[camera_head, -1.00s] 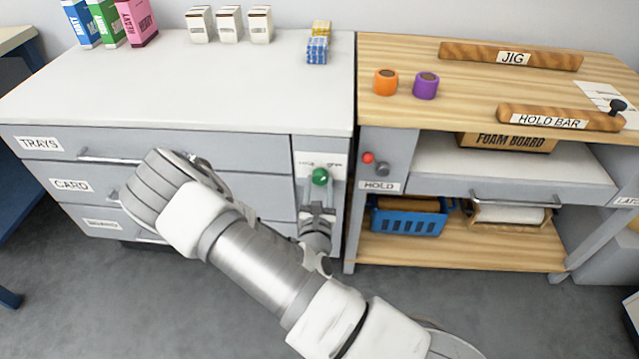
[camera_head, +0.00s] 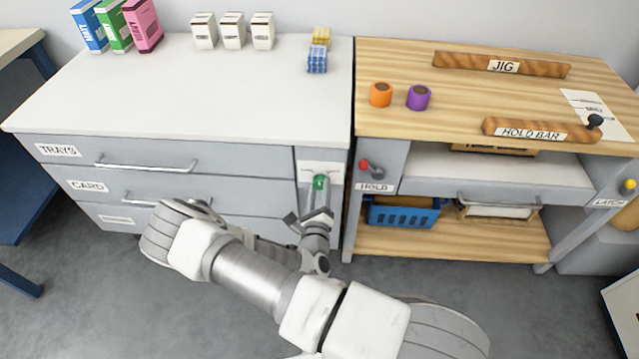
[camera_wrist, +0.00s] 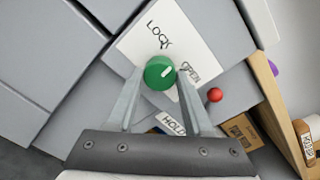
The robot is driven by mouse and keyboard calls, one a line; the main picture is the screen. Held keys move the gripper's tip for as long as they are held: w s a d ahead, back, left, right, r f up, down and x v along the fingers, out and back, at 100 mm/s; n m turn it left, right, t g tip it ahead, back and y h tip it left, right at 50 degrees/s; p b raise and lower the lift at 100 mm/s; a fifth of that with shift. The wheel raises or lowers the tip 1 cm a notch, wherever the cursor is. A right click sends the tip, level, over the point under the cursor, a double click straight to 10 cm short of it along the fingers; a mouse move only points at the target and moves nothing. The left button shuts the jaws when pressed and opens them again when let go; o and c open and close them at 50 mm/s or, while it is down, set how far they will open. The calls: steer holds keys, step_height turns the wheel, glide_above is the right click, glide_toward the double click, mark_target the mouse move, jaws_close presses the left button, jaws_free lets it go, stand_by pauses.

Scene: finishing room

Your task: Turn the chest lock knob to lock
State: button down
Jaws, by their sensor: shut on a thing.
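The chest lock knob (camera_head: 320,182) is a round green knob on a pale plate at the right end of the grey chest's front. The exact contact is hard to see.
The HOLD control's red ball (camera_head: 364,164) is close to the right of the knob, on the wooden bench. Drawers with bar handles (camera_head: 146,164) lie left of it. A blue basket (camera_head: 402,213) is on the bench's low shelf. Grey floor is open in front.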

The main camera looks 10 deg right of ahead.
steer(key=n+p, duration=0.1)
steer(key=n, duration=0.2)
steer(key=shift+r+n+p, duration=0.15)
steer(key=shift+n+p, duration=0.85)
steer(key=shift+n, duration=1.2)
steer(key=shift+c, duration=1.5)
jaws_free()
steer(key=shift+s, duration=0.1)
